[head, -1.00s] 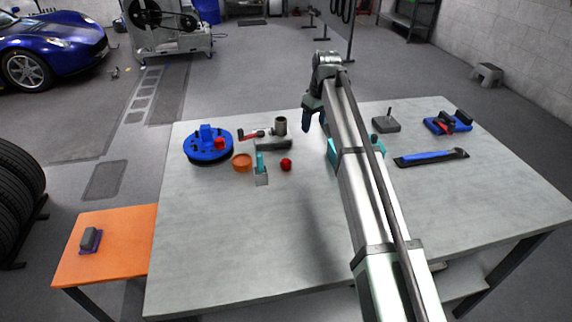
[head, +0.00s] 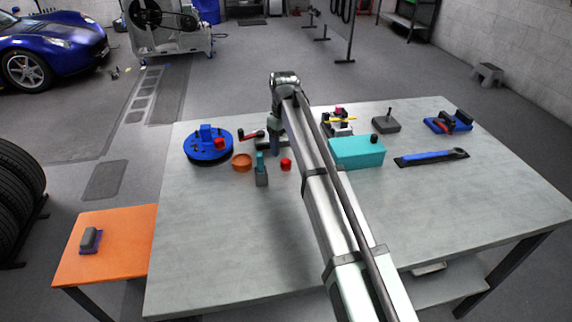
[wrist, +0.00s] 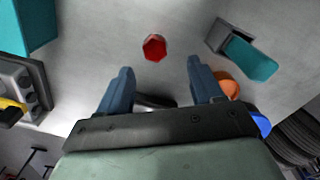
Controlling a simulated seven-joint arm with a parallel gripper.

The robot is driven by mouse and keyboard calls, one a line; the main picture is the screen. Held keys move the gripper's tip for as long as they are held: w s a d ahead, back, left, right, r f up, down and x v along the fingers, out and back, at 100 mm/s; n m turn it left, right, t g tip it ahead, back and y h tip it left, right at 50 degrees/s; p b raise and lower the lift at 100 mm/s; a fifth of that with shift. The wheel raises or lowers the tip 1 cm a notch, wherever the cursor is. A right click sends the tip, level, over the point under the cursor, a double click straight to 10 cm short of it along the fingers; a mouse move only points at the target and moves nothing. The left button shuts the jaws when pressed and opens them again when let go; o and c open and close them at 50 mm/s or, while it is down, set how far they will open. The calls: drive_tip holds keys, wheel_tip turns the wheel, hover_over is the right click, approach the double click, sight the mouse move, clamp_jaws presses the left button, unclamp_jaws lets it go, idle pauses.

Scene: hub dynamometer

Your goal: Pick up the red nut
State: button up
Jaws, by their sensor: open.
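The red nut (head: 286,164) stands alone on the grey table, right of the teal-and-grey block. It also shows in the wrist view (wrist: 154,47), just beyond the gap between my fingertips. My gripper (head: 275,152) points down over the table behind the nut. In the wrist view my gripper (wrist: 160,70) has its two blue fingers spread wide, with nothing between them. Another red piece (head: 219,144) sits on the blue round hub (head: 208,155) at the left.
The orange ring (head: 242,162) and the teal-and-grey block (head: 262,172) stand left of the nut. A teal box (head: 357,152) stands to its right. A red-handled tool (head: 251,135) lies behind. The table's front (head: 230,240) is clear.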

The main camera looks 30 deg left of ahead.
sight(286, 161)
drive_tip(key=shift+w+d+f, duration=0.1)
drive_tip(key=shift+w+f, duration=0.1)
drive_tip(key=shift+f, duration=1.45)
drive_tip(key=shift+w+d+f, duration=0.1)
drive_tip(key=shift+w+f, duration=0.05)
drive_tip(key=shift+f, duration=1.5)
clamp_jaws()
